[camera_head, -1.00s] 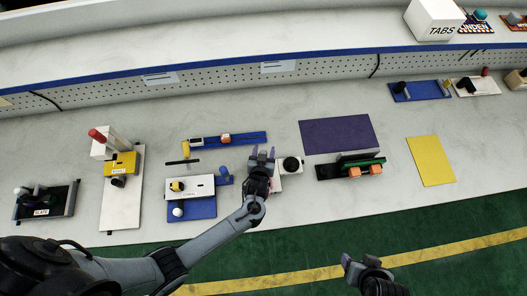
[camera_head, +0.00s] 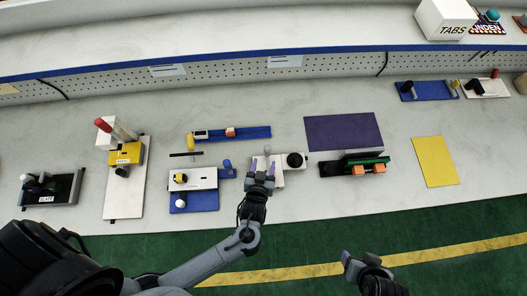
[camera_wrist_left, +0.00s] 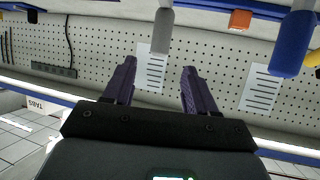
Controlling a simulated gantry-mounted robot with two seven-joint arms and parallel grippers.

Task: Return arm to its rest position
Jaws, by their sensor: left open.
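My left gripper (camera_head: 261,174) is in the middle of the head view, over the front part of the bench beside a small white fixture with a dark round knob (camera_head: 295,160). Its two purple fingers stand apart with nothing between them, and they also show in the left wrist view (camera_wrist_left: 159,88). My right gripper (camera_head: 361,266) is at the lower right, over the green floor in front of the bench. Its fingers are small and dark in the picture, so their opening is unclear.
The white bench (camera_head: 260,215) carries a blue-and-white fixture (camera_head: 205,200), a blue rail (camera_head: 255,132), a purple mat (camera_head: 342,133), a yellow mat (camera_head: 435,162) and a dark fixture with orange blocks (camera_head: 358,169). The green floor (camera_head: 300,250) in front is clear.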

